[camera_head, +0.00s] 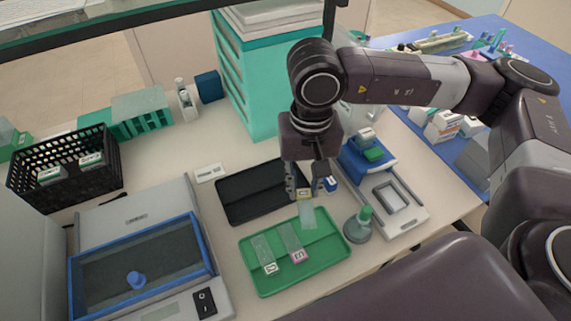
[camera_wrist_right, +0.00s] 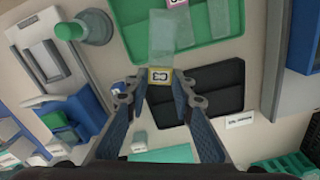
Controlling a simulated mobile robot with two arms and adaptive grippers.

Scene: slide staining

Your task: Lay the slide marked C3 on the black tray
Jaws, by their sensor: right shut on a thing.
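My right gripper (camera_head: 303,190) is shut on a clear glass slide (camera_head: 307,215) by its yellow-edged label end; the mark is too small to read surely. In the right wrist view the slide (camera_wrist_right: 162,40) extends from between the fingertips (camera_wrist_right: 159,80) toward the green tray (camera_wrist_right: 220,48). The held slide is above the area between the green tray (camera_head: 322,262) and the black tray (camera_head: 240,197). The black tray, also in the right wrist view (camera_wrist_right: 222,80), looks empty where visible; the arm hides its right part. My left gripper is not in view.
Two slides, one white-labelled (camera_head: 264,252) and one pink-labelled (camera_head: 291,240), lie in the green tray. A green-topped bottle (camera_head: 361,225) stands at its right. A blue-and-white device (camera_head: 385,195) stands further right. A blue-framed machine (camera_head: 140,262) is at left.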

